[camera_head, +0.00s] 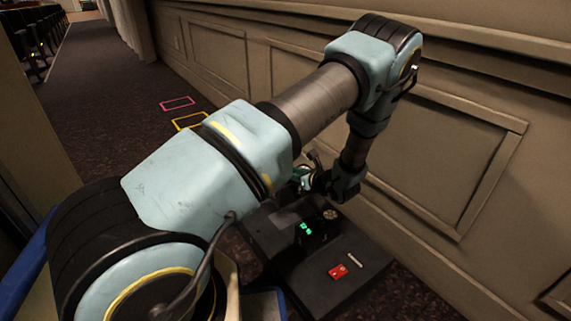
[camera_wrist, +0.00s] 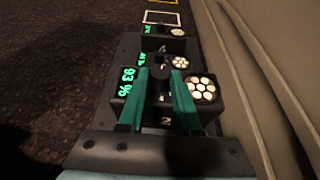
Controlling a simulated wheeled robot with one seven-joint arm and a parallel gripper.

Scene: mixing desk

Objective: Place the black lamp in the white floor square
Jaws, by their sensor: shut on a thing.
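The black lamp (camera_wrist: 206,110) has a green "93 %" readout on its left and a round cluster of white bulbs on its right. My gripper (camera_wrist: 159,74) has its two teal fingers shut on the lamp's upper middle part in the wrist view. A black lamp with a green readout (camera_head: 312,230) also shows below my gripper (camera_head: 318,185) in the head view; the fingers are hard to make out there. The white floor square (camera_wrist: 161,18) lies on the carpet at the top of the wrist view. I cannot make it out in the head view.
Two more lamps with round lights stand beyond the held one, the nearer (camera_wrist: 180,63) and the farther (camera_wrist: 177,32). A dark case (camera_head: 350,292) has a red part (camera_head: 338,271). A panelled wall (camera_head: 455,150) runs close on the right. Magenta (camera_head: 177,103) and yellow (camera_head: 186,121) outlines mark open carpet.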

